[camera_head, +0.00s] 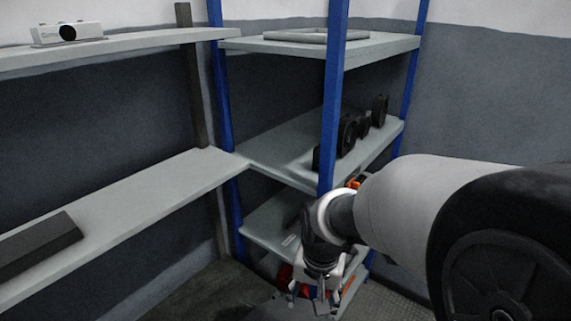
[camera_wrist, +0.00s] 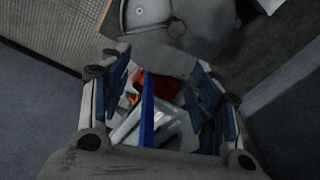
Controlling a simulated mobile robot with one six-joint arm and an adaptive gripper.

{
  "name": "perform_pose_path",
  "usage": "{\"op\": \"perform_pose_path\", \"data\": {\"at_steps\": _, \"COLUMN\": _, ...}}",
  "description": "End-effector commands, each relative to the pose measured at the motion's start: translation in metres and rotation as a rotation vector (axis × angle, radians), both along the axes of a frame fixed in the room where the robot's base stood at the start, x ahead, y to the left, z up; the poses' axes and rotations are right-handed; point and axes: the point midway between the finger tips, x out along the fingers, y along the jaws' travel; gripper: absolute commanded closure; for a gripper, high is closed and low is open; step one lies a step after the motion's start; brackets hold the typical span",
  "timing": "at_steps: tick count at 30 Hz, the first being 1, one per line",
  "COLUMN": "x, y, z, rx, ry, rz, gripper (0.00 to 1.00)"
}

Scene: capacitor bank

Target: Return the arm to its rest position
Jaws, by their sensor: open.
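My arm reaches in from the right of the head view, in front of the blue-posted shelf rack (camera_head: 331,110). My gripper (camera_head: 318,296) hangs low at its end, pointing down in front of the lower shelves. In the wrist view my gripper (camera_wrist: 160,95) shows its two fingers spread apart on the left and right. No object is held between them. Beyond the fingers are a blue strip, an orange-red thing and pale pieces, too dark and partly covered to name. My arm hides part of the rack's lower right side.
Several black round-faced parts (camera_head: 347,134) stand on the rack's middle shelf. A grey tray (camera_head: 312,36) lies on its top shelf. A white box-like device (camera_head: 68,32) and a dark flat bar (camera_head: 38,243) sit on the left wall shelves. The rack's front post is close to my arm.

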Motion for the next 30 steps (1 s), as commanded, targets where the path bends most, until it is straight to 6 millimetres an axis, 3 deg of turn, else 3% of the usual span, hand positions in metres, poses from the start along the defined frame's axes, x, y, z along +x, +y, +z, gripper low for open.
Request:
{"op": "perform_pose_path", "data": {"at_steps": 1, "x": -0.011, "y": -0.01, "z": 0.022, "rx": 0.002, "ry": -0.034, "rz": 0.017, "gripper": 0.43}}
{"op": "perform_pose_path", "data": {"at_steps": 6, "x": -0.056, "y": -0.039, "z": 0.072, "rx": -0.011, "ry": -0.117, "rz": 0.097, "gripper": 0.43}}
{"op": "perform_pose_path", "data": {"at_steps": 12, "x": -0.115, "y": -0.065, "z": 0.106, "rx": -0.046, "ry": -0.212, "rz": 0.185, "gripper": 0.43}}
{"op": "perform_pose_path", "data": {"at_steps": 18, "x": -0.157, "y": -0.079, "z": 0.116, "rx": -0.084, "ry": -0.276, "rz": 0.25, "gripper": 0.43}}
{"op": "perform_pose_path", "data": {"at_steps": 21, "x": -0.167, "y": -0.082, "z": 0.116, "rx": -0.095, "ry": -0.291, "rz": 0.267, "gripper": 0.43}}
{"op": "perform_pose_path", "data": {"at_steps": 30, "x": -0.171, "y": -0.083, "z": 0.116, "rx": -0.1, "ry": -0.296, "rz": 0.275, "gripper": 0.43}}
